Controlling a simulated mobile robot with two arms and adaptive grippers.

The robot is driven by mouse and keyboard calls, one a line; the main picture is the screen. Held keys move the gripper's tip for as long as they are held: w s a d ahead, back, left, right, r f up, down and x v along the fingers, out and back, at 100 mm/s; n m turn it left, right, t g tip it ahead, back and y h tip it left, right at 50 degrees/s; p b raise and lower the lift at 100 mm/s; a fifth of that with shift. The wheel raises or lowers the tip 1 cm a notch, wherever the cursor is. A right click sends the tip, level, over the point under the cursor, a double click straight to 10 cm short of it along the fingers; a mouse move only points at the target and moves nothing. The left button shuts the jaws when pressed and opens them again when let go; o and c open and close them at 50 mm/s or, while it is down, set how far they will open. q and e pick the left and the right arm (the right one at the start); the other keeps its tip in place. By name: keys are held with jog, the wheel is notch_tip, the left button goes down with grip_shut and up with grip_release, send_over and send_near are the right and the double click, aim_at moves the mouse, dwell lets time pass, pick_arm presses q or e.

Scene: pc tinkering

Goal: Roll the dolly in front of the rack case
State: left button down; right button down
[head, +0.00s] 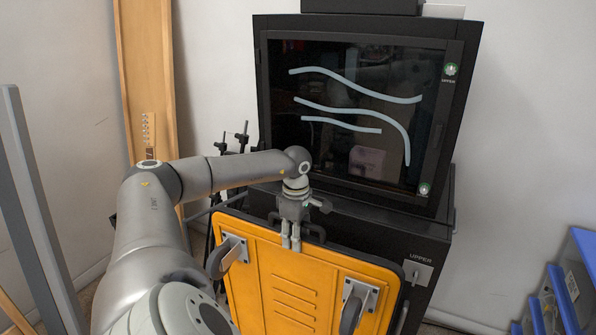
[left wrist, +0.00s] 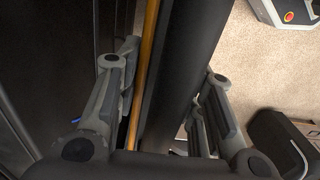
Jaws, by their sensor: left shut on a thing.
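The dolly (head: 285,290) is an orange board with a black rim, standing on edge and tilted in the head view, with grey casters on the face toward me. My left gripper (head: 291,242) is shut on its upper rim, near the handle. In the left wrist view, the fingers of this gripper (left wrist: 163,90) lie on either side of the dolly's dark rim (left wrist: 180,50), with a thin orange strip beside it. The rack case (head: 350,110) is black with a glass door, right behind the dolly. The dolly's lower end is out of view. My right gripper is not in view.
The rack case stands on a black lower cabinet (head: 432,245) labelled UPPER. Blue bins (head: 560,290) stand at the far right. A wooden post (head: 148,70) and dark stands (head: 235,140) are at the left. Light carpet (left wrist: 230,65) shows free beside the dolly.

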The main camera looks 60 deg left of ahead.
pick_arm(q)
jog(key=c, duration=1)
grip_release()
jog(key=shift+s+a, duration=0.1)
jog(key=shift+a, duration=0.05)
jog(key=shift+o, duration=0.2)
jog(key=shift+r, duration=0.35)
notch_tip(320, 180, up, 11)
jog(key=shift+r, duration=0.15)
